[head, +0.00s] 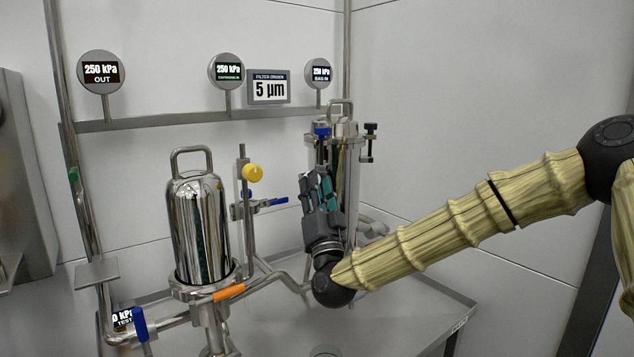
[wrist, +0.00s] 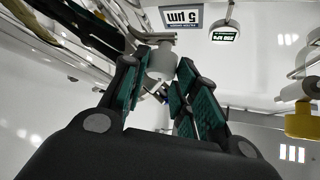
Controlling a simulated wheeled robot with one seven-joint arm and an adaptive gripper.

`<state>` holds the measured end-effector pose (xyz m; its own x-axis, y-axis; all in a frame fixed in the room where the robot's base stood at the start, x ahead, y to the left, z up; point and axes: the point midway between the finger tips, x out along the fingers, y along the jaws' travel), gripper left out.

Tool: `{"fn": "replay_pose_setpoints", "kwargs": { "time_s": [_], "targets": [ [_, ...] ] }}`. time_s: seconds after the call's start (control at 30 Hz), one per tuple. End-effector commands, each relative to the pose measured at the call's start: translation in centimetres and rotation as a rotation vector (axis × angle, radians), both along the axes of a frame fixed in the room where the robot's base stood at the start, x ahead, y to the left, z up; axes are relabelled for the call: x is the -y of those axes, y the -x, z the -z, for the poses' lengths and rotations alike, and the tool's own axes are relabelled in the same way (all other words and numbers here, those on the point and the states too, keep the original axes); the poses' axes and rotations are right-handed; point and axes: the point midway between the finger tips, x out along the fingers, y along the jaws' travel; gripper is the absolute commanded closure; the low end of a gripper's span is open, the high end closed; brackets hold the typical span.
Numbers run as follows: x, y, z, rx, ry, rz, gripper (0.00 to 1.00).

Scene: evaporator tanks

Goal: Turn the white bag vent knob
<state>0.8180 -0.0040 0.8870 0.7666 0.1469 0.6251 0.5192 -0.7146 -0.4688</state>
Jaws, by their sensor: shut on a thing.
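In the wrist view the white bag vent knob (wrist: 161,63) is a pale round cap between the tips of my gripper (wrist: 158,72). The teal finger pads stand on both sides of it, and my gripper is shut on it. A metal fitting sits just beyond the knob. In the head view my gripper (head: 318,182) points up in front of the right steel bag filter housing (head: 347,165). The knob is hidden there behind the fingers.
A blue knob (head: 321,130) and a black clamp (head: 371,129) sit near the right housing's top. A yellow knob (head: 253,173) and blue lever (head: 278,201) are to the left. A steel cartridge housing (head: 201,225) stands further left. The right wall is bare.

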Motion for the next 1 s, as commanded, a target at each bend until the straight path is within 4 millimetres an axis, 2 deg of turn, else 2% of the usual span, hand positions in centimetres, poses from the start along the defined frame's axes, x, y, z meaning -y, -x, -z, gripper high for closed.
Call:
{"fn": "replay_pose_setpoints", "kwargs": {
  "time_s": [0.6, 1.0],
  "targets": [
    [-0.52, 0.39, -0.89, -0.326, -0.442, 0.0, 0.94],
    [-0.56, 0.43, -0.77, -0.43, -0.586, 0.001, 0.94]
  ]
}}
